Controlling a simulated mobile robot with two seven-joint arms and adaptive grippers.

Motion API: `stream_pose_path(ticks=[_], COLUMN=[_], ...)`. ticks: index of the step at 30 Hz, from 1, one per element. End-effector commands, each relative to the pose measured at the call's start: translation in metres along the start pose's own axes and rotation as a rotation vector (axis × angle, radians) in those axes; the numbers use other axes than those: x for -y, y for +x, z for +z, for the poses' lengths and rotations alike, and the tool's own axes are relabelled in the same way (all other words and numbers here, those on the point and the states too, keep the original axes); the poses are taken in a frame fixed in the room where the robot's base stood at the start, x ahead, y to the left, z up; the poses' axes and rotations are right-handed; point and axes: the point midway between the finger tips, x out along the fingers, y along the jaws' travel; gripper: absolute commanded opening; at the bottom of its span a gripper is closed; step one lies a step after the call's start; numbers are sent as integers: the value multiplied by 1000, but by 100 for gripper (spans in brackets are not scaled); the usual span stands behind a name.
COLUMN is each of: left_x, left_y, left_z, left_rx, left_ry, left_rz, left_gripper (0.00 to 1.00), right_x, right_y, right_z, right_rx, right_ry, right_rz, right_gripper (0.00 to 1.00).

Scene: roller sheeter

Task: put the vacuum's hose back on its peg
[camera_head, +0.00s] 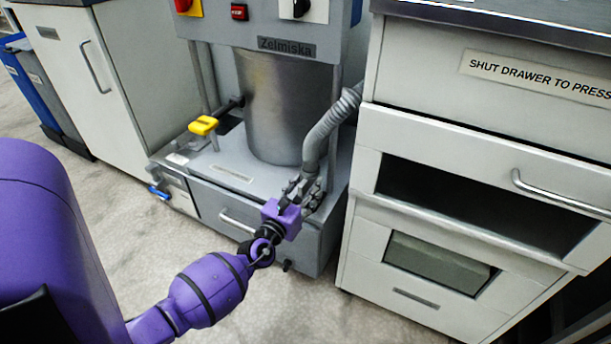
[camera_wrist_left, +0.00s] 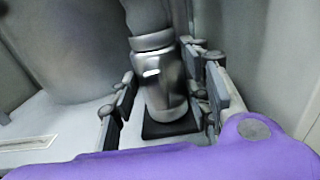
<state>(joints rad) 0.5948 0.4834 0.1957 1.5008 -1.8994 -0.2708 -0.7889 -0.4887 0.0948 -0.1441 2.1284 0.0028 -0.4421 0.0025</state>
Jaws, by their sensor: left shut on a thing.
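The grey corrugated hose (camera_head: 325,128) hangs down at the right side of the metal vacuum drum (camera_head: 287,105). Its upper part curves toward the gap beside the white drawer cabinet. My left gripper (camera_head: 307,188) is shut on the hose's lower end. In the left wrist view the shiny metal hose end (camera_wrist_left: 160,80) stands between the fingers of my left gripper (camera_wrist_left: 165,95), with a dark square piece beneath it. I cannot tell whether the hose end touches that piece. The peg cannot be made out for certain. My right gripper is not in view.
The white drawer cabinet (camera_head: 400,150) stands close on the right, with a bar handle jutting out. A white cabinet (camera_head: 75,70) and blue and grey bins stand left. Floor in front is clear.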

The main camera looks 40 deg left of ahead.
Motion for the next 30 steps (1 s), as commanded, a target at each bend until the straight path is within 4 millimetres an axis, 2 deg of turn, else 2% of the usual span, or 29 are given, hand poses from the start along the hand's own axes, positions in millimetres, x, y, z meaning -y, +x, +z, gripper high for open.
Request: stream_pose_path(ticks=[16,17,18,21,30], left_x=[0,0,0,0,0], left_y=[1,1,1,1,-1], left_z=[-2,-2,-2,-2,-6], left_rx=[5,5,4,3,-3], left_ry=[1,1,1,0,0], left_rz=[1,1,1,0,-1], left_gripper=[0,48,53,66,66], right_x=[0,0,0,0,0], right_y=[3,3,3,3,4], right_z=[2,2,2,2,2], right_rx=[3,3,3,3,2], right_ry=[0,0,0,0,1], right_rz=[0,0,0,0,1], right_gripper=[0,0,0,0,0])
